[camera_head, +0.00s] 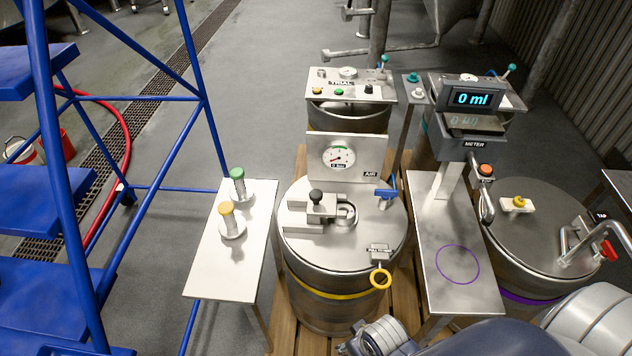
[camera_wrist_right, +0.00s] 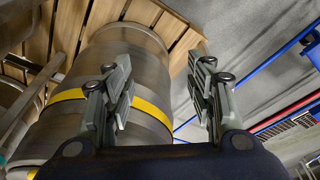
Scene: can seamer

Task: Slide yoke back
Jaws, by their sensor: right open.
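The middle drum (camera_head: 345,255), a steel vessel with a yellow band, carries a metal slide assembly on its lid. A small block with a black knob (camera_head: 316,196) sits on it, beside a U-shaped metal yoke (camera_head: 346,214) around a round fitting. My right gripper (camera_wrist_right: 158,85) is open and empty in the wrist view, its two fingers wide apart. The yellow-banded drum side (camera_wrist_right: 70,110) shows behind and left of the fingers, and the yoke is out of that view. My right arm enters the head view at lower right, well below the yoke. My left gripper is out of view.
A gauge panel (camera_head: 345,157) rises behind. A side table (camera_head: 215,270) is left; a meter stand (camera_head: 455,290) and purple-banded drum (camera_head: 535,225) are right.

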